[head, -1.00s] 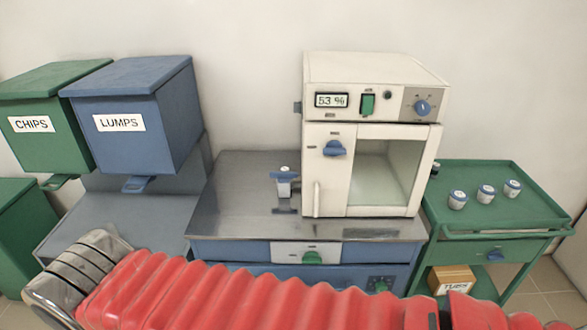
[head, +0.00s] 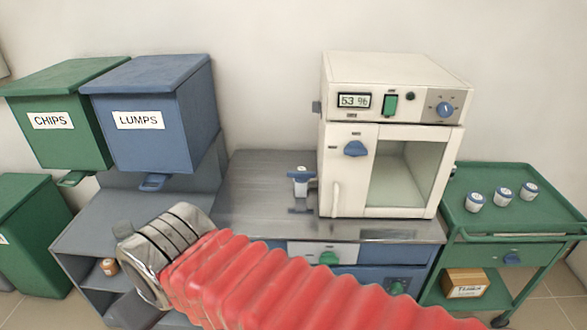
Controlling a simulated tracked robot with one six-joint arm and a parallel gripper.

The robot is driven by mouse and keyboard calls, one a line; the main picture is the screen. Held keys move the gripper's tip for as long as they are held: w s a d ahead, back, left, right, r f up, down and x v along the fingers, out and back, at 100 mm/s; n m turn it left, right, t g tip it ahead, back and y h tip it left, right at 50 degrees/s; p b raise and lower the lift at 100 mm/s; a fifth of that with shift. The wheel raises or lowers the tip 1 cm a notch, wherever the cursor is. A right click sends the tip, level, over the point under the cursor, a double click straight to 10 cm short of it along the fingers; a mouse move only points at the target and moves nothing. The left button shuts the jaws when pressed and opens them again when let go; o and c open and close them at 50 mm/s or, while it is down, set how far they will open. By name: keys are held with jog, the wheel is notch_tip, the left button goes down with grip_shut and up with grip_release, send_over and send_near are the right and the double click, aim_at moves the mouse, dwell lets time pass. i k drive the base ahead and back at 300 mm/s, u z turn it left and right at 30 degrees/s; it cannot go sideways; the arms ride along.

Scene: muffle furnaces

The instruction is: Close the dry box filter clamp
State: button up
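The dry box (head: 395,140) is a white cabinet with a "53 %" display, a green switch, a blue dial and a glass-windowed door. A blue handle (head: 356,149) sits on its front panel. A small grey fitting (head: 317,107) sticks out of its left side; I cannot tell whether this is the filter clamp or how it stands. My arm, in a red ribbed sleeve with a metal end, crosses the foreground left of and below the dry box. My gripper's fingers are not in view.
The dry box stands on a steel-topped bench (head: 255,190) beside a blue-handled valve (head: 301,178). Blue LUMPS (head: 160,110) and green CHIPS (head: 55,110) bins hang at left. A green cart (head: 480,228) with three jars stands at right. Bench space left of the valve is clear.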

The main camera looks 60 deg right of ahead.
aim_at(301, 177)
jog(key=u, duration=0.05)
jog(key=i, duration=1)
jog(key=z, duration=0.05)
